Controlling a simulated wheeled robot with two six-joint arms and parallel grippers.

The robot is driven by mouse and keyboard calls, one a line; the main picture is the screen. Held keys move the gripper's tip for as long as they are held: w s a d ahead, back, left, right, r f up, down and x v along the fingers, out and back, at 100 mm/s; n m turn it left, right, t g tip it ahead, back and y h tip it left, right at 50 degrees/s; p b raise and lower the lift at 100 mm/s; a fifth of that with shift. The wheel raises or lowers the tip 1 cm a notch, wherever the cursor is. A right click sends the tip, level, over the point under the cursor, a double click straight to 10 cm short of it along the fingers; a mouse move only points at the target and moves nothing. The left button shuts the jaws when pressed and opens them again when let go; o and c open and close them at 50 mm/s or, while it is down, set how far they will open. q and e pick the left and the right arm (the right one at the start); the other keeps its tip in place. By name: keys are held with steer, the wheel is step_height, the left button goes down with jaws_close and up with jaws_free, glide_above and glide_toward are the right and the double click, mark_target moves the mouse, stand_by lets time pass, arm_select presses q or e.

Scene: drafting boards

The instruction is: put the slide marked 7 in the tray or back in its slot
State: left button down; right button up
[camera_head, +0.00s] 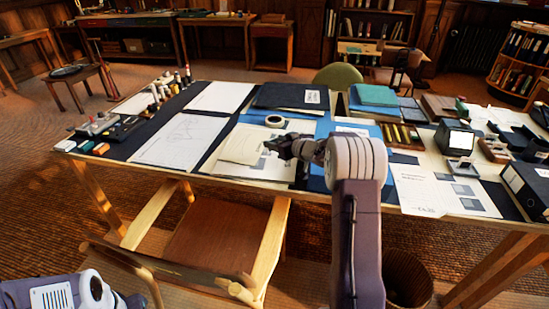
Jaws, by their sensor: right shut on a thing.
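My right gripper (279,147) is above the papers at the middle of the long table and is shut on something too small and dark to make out. I cannot read a 7 on any slide. A compartmented wooden tray (401,135) with yellowish-brown strips lies to the right of my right gripper, apart from it. Which slot belongs to the slide cannot be told. My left gripper (134,301) is low at the bottom left, in front of the table and partly cut off; its jaws are unclear.
A white-screened device (454,138) and a printed sheet with dark squares (430,192) are on the right. A tape roll (275,121) lies behind my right gripper. Bottles and small boxes crowd the left end. A wooden chair (215,238) stands at the front edge.

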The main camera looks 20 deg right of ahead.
step_height(320, 180, down, 4)
steer(key=b, duration=0.2)
steer(key=shift+a+f+b, duration=0.15)
steer(key=shift+f+b, duration=0.05)
steer(key=shift+b, duration=0.1)
steer(key=shift+w+r, duration=0.1)
steer(key=shift+r, duration=0.05)
steer(key=o, duration=1.4)
